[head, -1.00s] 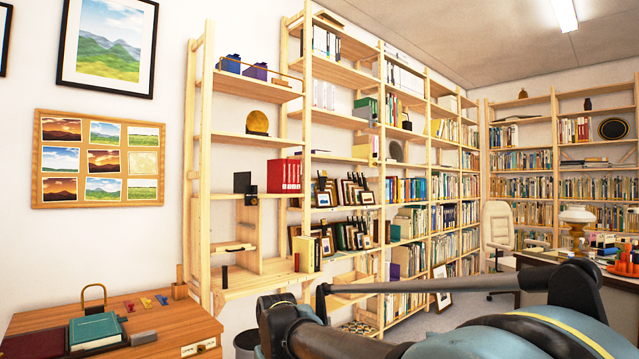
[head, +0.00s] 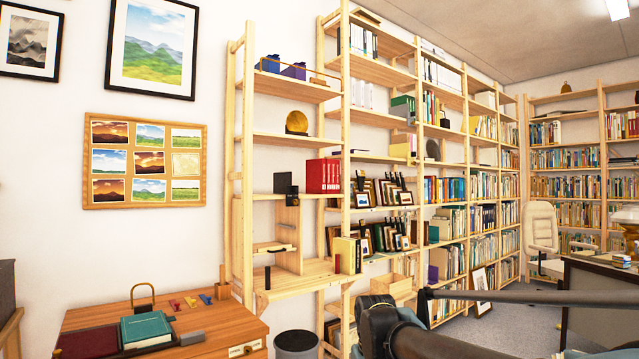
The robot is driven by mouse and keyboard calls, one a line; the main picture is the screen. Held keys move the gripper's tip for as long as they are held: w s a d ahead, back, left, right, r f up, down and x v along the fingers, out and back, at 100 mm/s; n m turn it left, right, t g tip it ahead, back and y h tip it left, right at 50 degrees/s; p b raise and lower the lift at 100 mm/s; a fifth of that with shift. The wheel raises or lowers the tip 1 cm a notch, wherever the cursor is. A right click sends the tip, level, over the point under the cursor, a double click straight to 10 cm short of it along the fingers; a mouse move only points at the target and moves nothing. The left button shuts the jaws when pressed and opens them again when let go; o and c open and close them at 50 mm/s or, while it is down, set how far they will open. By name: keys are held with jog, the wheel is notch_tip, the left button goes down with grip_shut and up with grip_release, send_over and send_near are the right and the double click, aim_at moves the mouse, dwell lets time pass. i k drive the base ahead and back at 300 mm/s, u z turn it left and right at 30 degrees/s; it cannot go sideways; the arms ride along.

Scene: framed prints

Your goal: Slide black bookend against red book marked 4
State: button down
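A row of red books (head: 323,176) stands upright on a middle shelf of the near wooden bookcase in the head view. The marks on the spines are too small to read, so I cannot tell which one is marked 4. A black upright panel (head: 280,183), which looks like the bookend, stands on the same shelf to the left of the red books, with a gap between. A small black block (head: 292,191) shows in the gap, partly in front of the panel. My gripper is not in view; only parts of my arm show at the bottom right.
A wooden cabinet (head: 225,322) with a green book (head: 145,329) on top stands at the lower left. A dark bin (head: 296,341) is beside it, below the bookcase. A desk (head: 600,300) and a pale chair (head: 542,238) are at the right. Grey floor shows near the chair.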

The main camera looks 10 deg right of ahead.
aim_at(282, 182)
jog(key=z, duration=0.05)
jog(key=i, duration=0.85)
jog(key=u, duration=0.1)
